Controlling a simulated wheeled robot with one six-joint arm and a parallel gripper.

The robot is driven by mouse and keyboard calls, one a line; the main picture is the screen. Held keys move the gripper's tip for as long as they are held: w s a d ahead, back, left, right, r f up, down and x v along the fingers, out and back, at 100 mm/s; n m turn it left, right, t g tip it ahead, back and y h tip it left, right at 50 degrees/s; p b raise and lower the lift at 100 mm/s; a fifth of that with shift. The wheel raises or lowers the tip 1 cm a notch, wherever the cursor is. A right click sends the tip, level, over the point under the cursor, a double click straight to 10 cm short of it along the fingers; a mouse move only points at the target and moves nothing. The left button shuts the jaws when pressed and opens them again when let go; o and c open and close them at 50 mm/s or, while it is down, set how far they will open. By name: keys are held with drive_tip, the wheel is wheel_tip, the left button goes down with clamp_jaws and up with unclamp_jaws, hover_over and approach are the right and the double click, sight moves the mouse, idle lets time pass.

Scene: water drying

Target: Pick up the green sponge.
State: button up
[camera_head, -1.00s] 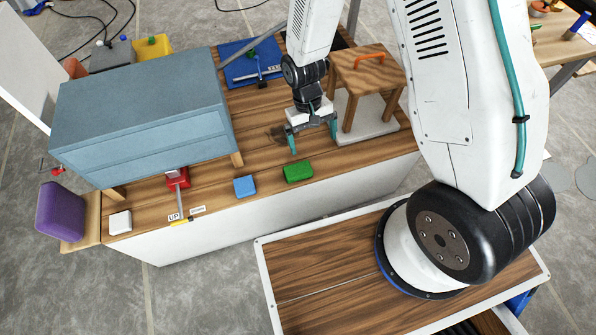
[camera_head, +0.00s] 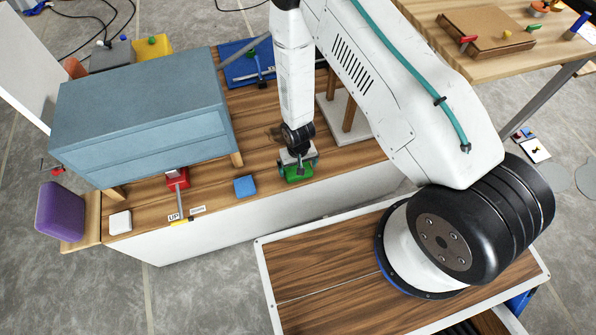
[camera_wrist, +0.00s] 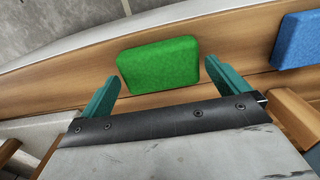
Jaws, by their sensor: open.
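The green sponge (camera_head: 298,178) lies flat on the wooden bench top near its front edge, partly hidden by my gripper in the head view. My gripper (camera_head: 299,168) is directly above it, pointing down. In the wrist view the sponge (camera_wrist: 159,64) sits between the two teal fingers of my gripper (camera_wrist: 163,75), one on each side. The fingers are open, and gaps show between them and the sponge. The height of the fingertips over the bench is hard to tell.
A blue sponge (camera_head: 245,187) lies left of the green one and also shows in the wrist view (camera_wrist: 297,40). A blue-grey cabinet (camera_head: 140,115) stands at the left of the bench.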

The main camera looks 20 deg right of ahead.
wheel_tip(320, 180, down, 2)
drive_tip(key=shift+f, duration=0.15)
drive_tip(key=c, duration=0.7)
drive_tip(key=shift+r, duration=0.55)
drive_tip(key=r, duration=0.1)
drive_tip(key=s+r, duration=0.1)
drive_tip(key=shift+r, duration=0.3)
drive_tip(key=s, duration=0.5)
drive_tip(key=s+d+r, duration=0.1)
drive_tip(key=s, duration=0.4)
drive_tip(key=s+d, duration=0.1)
drive_tip(key=s, duration=0.4)
drive_tip(key=shift+r, duration=0.15)
drive_tip(key=shift+o, duration=0.4)
drive_tip(key=shift+w, duration=0.1)
